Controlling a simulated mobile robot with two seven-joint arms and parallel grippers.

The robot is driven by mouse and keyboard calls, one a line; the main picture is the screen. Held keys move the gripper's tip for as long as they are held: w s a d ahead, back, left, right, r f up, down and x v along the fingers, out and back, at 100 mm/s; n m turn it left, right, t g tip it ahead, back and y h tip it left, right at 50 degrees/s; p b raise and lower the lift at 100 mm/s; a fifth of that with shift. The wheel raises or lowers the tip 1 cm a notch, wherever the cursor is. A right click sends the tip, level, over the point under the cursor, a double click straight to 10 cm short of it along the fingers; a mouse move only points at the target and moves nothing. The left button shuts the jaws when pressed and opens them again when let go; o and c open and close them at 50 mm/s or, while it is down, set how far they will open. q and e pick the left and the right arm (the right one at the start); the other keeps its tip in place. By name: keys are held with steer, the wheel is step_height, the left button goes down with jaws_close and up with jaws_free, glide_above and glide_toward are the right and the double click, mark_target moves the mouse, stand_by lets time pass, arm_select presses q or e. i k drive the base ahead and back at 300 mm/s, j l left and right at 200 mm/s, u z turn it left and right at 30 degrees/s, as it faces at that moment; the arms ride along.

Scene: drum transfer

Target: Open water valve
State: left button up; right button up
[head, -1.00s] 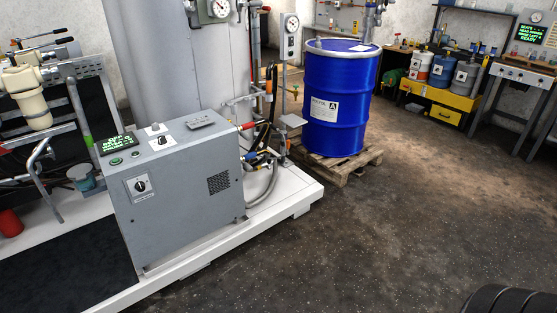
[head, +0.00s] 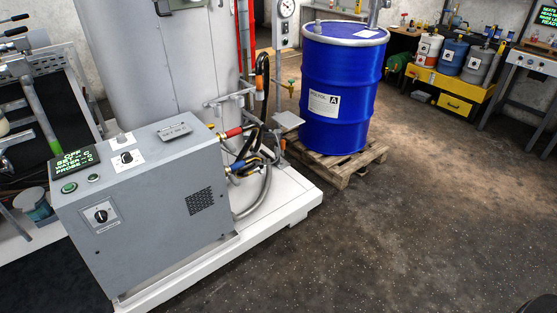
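A grey control cabinet (head: 150,210) stands at the left, with hoses and pipe fittings at its right side. A red-handled fitting (head: 232,132) sits at its upper right edge, and a blue-handled fitting (head: 247,165) is lower, beside dark hoses. I cannot tell which of these is the water valve, or their exact handle positions. The cabinet's small screen (head: 75,162) shows green text with OFF on top and lines for set, water and probe. A black knob (head: 101,215) is on the cabinet's front. Neither of my grippers is in view.
A blue drum (head: 340,90) stands on a wooden pallet (head: 340,172) right of the hoses. The white platform (head: 300,200) under the cabinet has a raised edge. A yellow cabinet (head: 455,90) with several cans stands at the back right. The dark floor (head: 400,240) in front is open.

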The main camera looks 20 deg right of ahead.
mark_target(261, 166)
steer(key=i+l+z, duration=0.15)
steer(key=i+l, duration=0.15)
steer(key=i+l+z, duration=0.15)
steer(key=i, duration=0.4)
steer(key=i+l+z, duration=0.2)
steer(key=i+l, duration=0.15)
steer(key=i+j, duration=0.05)
